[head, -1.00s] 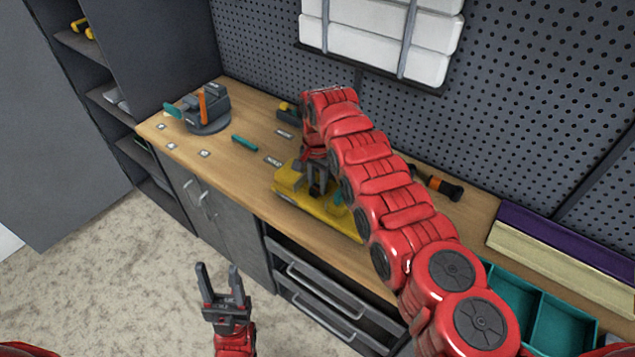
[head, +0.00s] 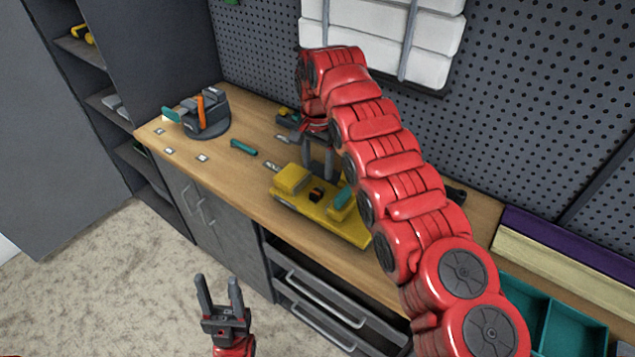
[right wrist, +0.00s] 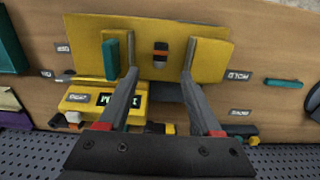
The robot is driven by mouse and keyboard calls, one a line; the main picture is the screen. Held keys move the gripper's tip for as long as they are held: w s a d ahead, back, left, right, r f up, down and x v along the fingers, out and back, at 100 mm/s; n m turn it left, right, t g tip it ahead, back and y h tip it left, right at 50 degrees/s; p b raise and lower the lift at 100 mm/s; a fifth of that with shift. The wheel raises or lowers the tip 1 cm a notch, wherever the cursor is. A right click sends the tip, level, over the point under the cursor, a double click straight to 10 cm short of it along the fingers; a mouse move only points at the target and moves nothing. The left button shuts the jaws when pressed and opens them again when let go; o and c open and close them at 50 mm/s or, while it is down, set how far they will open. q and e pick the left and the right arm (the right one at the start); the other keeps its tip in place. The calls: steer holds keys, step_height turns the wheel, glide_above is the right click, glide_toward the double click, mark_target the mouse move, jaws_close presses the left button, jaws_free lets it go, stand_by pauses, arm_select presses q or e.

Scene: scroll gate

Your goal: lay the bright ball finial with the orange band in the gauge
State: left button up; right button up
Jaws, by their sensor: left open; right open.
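A small dark piece with an orange band (head: 316,194), which looks like the finial, lies on a yellow fixture (head: 345,232) between its two raised blocks. In the right wrist view the banded piece (right wrist: 160,52) sits between the blocks of the yellow fixture (right wrist: 165,75), roughly centred. Whether its ball end is bright is too small to tell. My right gripper (head: 318,168) is open and empty, above the fixture; its fingers (right wrist: 159,75) point down either side of the piece, apart from it. My left gripper (head: 221,292) is open and empty, in front of the bench.
A teal piece (right wrist: 112,58) is at one block. A yellow unit with a display (right wrist: 103,98) stands behind the fixture. A grey vise-like device (head: 203,115) and a teal bar (head: 243,147) are at the bench's left. Teal bins (head: 565,325) are at the right; a pegboard backs the bench.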

step_height(320, 180, up, 9)
steer(key=p, duration=0.7)
